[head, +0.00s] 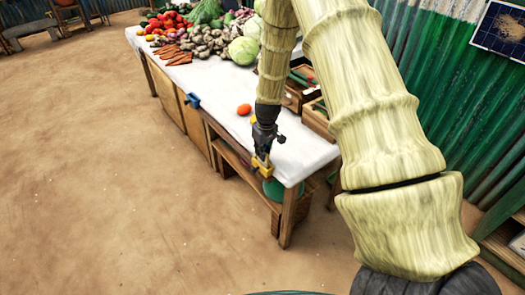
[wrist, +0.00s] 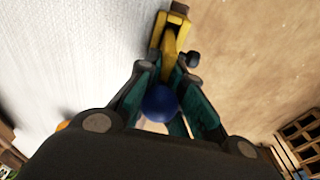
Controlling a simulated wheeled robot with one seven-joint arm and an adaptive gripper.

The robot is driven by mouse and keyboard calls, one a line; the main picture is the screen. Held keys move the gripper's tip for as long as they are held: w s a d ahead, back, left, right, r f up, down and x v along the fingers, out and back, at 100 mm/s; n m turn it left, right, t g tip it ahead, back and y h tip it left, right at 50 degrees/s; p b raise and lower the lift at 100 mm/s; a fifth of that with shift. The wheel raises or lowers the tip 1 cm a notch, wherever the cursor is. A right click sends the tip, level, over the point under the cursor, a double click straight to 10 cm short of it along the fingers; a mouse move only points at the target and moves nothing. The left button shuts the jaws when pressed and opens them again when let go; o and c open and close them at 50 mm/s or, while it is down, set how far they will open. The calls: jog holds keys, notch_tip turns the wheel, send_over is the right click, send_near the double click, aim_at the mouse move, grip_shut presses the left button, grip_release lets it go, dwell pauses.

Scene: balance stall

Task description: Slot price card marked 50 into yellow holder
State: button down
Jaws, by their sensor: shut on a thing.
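The yellow holder (head: 262,167) sits at the front edge of the white-topped table, near its right corner. It also shows in the wrist view (wrist: 172,42), just beyond my fingertips. My gripper (head: 263,152) points down right over the holder. In the wrist view my gripper (wrist: 165,76) has its teal fingers closed in around a blue round thing (wrist: 160,103). I cannot tell whether this is part of the price card. No card face and no number 50 can be read. Whether the held thing touches the holder is hidden.
A blue holder (head: 193,100) is clamped farther left along the table edge. An orange-red vegetable (head: 244,109) lies on the white tabletop (head: 215,82) behind my gripper. Wooden crates (head: 316,118) and heaped vegetables stand farther back. The dirt floor in front is clear.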

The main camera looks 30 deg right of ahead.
jog(key=c, duration=0.9)
grip_release()
jog(key=shift+r, duration=0.15)
jog(key=shift+r+p, duration=2.6)
jog(key=shift+r, duration=0.75)
